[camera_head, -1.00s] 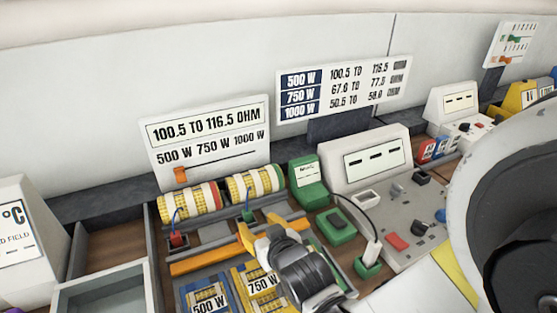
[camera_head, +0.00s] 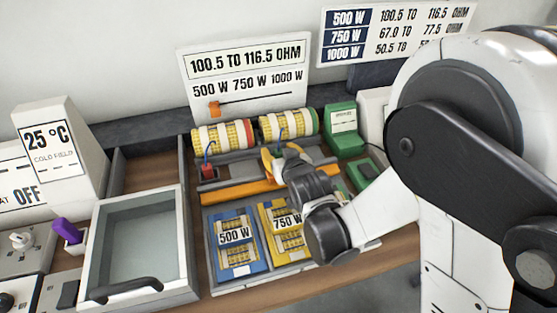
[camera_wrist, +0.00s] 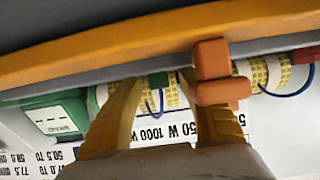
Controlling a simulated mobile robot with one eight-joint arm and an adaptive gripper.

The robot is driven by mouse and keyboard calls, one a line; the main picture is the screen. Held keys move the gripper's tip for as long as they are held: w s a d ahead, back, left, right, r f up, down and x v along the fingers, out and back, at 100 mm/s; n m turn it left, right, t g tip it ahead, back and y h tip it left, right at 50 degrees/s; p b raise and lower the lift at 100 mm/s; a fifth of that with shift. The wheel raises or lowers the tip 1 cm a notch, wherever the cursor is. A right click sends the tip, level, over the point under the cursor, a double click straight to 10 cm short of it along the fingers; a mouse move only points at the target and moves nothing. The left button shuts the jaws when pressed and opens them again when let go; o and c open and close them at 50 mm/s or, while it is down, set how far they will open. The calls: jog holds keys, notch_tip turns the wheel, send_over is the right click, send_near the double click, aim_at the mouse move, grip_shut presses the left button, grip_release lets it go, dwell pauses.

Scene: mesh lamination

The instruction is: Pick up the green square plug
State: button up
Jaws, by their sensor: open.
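The green square plug (camera_wrist: 159,80) shows in the wrist view between the two yellow fingertips of my gripper (camera_wrist: 158,82), with a blue wire beside it. My gripper is open, with a finger on each side of the plug; whether either finger touches it I cannot tell. In the head view my gripper (camera_head: 273,160) reaches in front of the right yellow-and-white roll (camera_head: 288,126) and largely hides the plug.
An orange block (camera_wrist: 212,72) is close to the right finger in the wrist view. A red plug (camera_head: 208,170) sits below the left roll (camera_head: 223,137). An orange bar (camera_head: 230,191) runs in front. Blue (camera_head: 236,262) and yellow (camera_head: 268,240) plates lie nearer. A grey tray (camera_head: 188,240) stands left.

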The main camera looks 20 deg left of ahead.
grip_shut()
